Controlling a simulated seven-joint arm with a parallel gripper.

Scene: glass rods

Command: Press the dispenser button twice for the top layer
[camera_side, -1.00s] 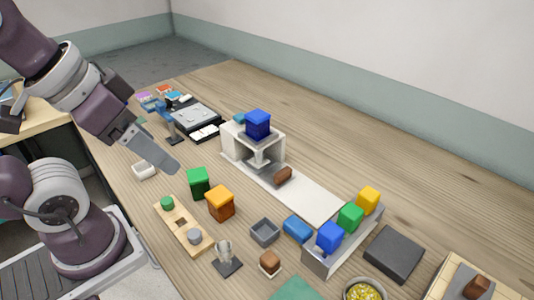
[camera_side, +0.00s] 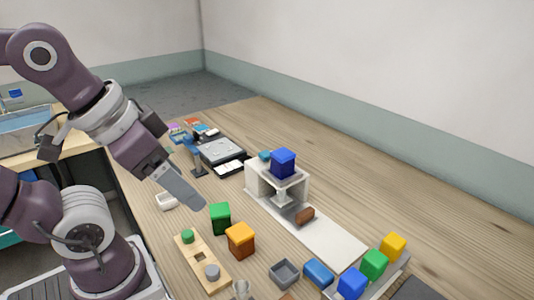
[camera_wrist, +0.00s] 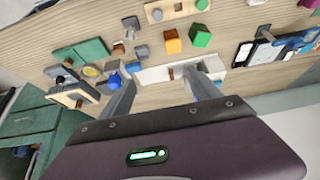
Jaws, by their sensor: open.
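A white dispenser-like stand (camera_side: 252,180) holds a blue cube (camera_side: 283,162) on top. A small teal piece (camera_side: 264,155) shows at its back left; I cannot tell whether it is the button. A brown block (camera_side: 304,215) lies in front of the stand on a long white plate (camera_side: 335,242). My gripper (camera_side: 196,200) hangs to the left of the stand, apart from it, above the table near the green cube. In the wrist view my gripper (camera_wrist: 158,80) is open, its two fingers apart with nothing held. The right finger partly hides the stand there.
A green cube (camera_side: 220,218), an orange cube (camera_side: 240,240) and a wooden board (camera_side: 198,258) with green and grey knobs stand in front. A rack of coloured cubes (camera_side: 372,266) is at lower right. A dark flat device (camera_side: 221,153) lies behind. The right-hand table is clear.

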